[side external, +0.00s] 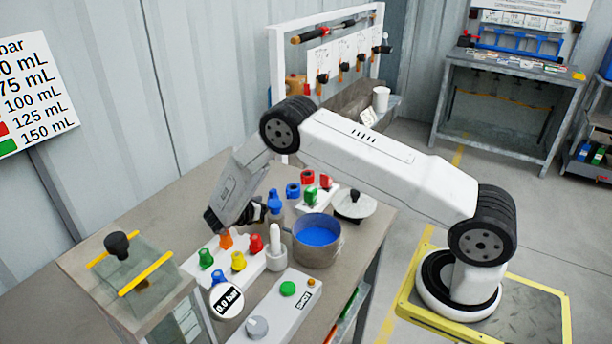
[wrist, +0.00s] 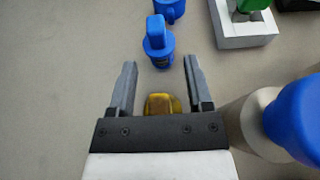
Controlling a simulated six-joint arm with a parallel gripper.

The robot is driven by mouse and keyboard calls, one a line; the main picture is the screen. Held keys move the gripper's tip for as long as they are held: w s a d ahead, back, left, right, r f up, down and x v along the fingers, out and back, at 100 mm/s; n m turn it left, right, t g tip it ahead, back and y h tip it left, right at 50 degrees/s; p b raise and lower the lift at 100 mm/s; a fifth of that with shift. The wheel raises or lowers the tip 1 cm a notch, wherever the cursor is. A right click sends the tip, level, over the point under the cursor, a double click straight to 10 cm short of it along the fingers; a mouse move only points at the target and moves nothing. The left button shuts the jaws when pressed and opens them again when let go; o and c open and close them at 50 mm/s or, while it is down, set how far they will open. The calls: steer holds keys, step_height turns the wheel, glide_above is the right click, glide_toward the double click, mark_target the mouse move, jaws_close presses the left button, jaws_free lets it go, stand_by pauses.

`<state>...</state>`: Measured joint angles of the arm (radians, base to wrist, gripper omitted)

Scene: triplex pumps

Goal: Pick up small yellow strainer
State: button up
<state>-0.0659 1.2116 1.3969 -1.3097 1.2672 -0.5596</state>
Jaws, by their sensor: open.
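A small yellow-amber piece (wrist: 160,103), which looks like the small yellow strainer, shows in the wrist view just ahead of the palm. It is centred between the fingers, and the palm edge hides its lower part. My gripper (wrist: 129,78) is open and points toward the table, one finger on either side of it. No contact is visible. In the side view my gripper (side external: 256,211) is dark and partly hidden near a blue-topped piece, and I cannot pick out the strainer there.
A blue-topped container (wrist: 295,115) stands close right of my gripper in the wrist view. A blue piece (wrist: 158,42) lies just beyond the fingertips. A white block (wrist: 246,33) holds a green piece. In the side view, a white panel (side external: 192,266) carries coloured knobs, and a blue-filled pot (side external: 318,250) stands nearby.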

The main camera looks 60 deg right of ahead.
jaws_close()
steer(key=shift+r, duration=0.1)
step_height(320, 180, up, 10)
stand_by(1.0)
stand_by(0.4)
